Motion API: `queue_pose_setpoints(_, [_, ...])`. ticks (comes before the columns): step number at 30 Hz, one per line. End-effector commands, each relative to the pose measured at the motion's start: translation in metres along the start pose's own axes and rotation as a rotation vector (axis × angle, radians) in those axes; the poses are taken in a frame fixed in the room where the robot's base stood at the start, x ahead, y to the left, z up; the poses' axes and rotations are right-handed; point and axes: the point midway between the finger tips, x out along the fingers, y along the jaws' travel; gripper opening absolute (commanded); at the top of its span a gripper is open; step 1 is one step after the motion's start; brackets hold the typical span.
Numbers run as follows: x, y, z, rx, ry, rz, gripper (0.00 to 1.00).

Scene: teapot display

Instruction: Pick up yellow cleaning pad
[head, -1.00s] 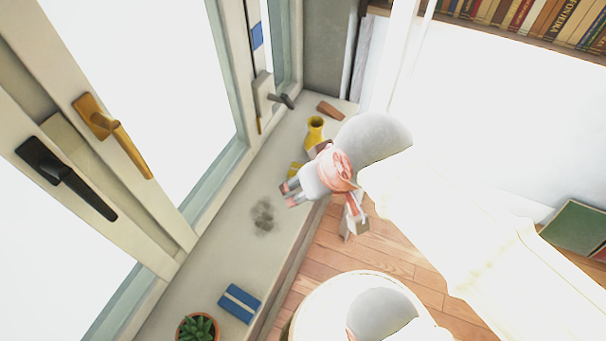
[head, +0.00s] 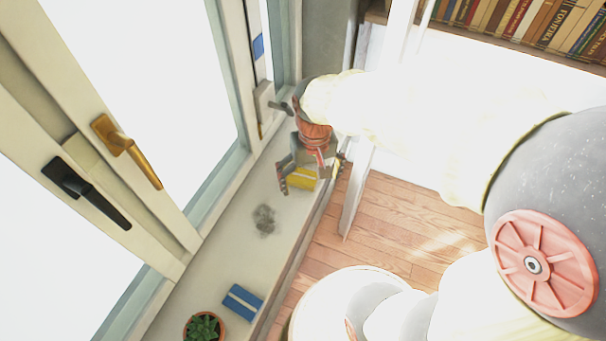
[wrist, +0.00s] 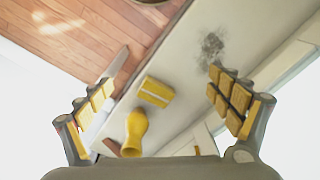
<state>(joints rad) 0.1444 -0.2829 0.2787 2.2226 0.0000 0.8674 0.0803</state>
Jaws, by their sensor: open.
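The yellow cleaning pad (head: 302,179) lies on the pale window sill (head: 287,224). It has a pale stripe and also shows whole in the wrist view (wrist: 156,92), with nothing gripping it. My gripper (head: 304,176) is open and points down over the sill at the pad. In the head view its fingers partly frame the pad. In the wrist view the pad lies between the two spread fingers (wrist: 160,82), left of the middle of the gap. The exact height of the fingertips above the pad is hard to tell.
A yellow vase (wrist: 136,132) stands close to the pad; my arm hides it in the head view. A blue pad (head: 242,302) and a potted succulent (head: 204,327) are at the near end. A dark smudge (head: 264,218) marks the bare sill. Window handles (head: 127,150) stick out left.

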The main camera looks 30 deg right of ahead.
Motion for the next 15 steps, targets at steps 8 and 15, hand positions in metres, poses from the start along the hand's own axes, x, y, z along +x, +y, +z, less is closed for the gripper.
queue_pose_setpoints(8, [0.076, 0.018, -0.058, 0.245, -0.135, 0.023, 0.93])
queue_pose_setpoints(15, [0.102, 0.021, -0.12, 0.484, -0.072, 0.023, 0.93])
